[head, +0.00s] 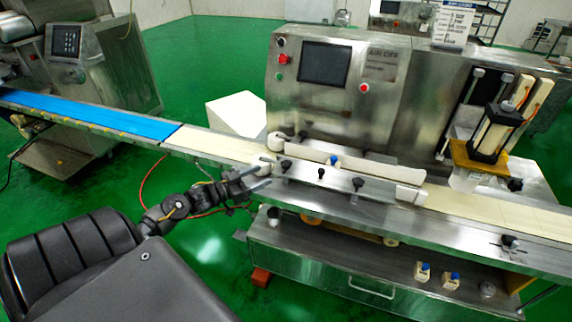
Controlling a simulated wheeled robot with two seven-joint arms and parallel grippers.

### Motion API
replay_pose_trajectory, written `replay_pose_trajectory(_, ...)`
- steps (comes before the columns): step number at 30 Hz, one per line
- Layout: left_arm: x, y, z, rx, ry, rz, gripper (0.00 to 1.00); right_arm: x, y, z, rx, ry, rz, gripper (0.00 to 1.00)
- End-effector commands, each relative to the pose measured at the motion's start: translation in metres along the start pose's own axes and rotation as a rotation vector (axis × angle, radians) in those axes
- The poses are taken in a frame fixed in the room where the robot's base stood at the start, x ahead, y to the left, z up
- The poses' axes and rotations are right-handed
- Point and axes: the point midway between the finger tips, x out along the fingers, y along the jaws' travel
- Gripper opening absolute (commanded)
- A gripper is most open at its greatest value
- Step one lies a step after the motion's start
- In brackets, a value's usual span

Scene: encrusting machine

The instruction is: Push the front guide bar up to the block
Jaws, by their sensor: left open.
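The front guide bar (330,178) is a long metal bar along the near side of the conveyor, with black knobs on it. A pale rear guide bar (375,165) runs along the far side of the belt. A small white piece with a blue top (334,161) stands between the two bars. I cannot tell which of these is the block. My left gripper (266,172) is open and empty at the front bar's left end; contact is unclear. My right gripper is out of view.
The cream belt (215,145) continues into a blue belt (90,112) at left. The steel machine with a screen (325,63) stands behind the conveyor. Small blue-capped bottles (422,272) stand on the lower shelf (330,262).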

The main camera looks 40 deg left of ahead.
Motion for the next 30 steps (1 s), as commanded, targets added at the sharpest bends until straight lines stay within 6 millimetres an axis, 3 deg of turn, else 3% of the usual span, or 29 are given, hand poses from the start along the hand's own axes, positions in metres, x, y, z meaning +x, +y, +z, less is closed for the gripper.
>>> replay_pose_trajectory(8,0.007,-0.003,-0.005,-0.005,0.015,0.009,0.56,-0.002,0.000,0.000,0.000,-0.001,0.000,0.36)
replay_pose_trajectory(21,0.082,-0.002,-0.007,-0.004,0.015,0.008,0.56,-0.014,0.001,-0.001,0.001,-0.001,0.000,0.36)
replay_pose_trajectory(30,0.107,-0.002,-0.005,-0.004,0.013,0.008,0.56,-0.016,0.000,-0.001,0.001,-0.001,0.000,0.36)
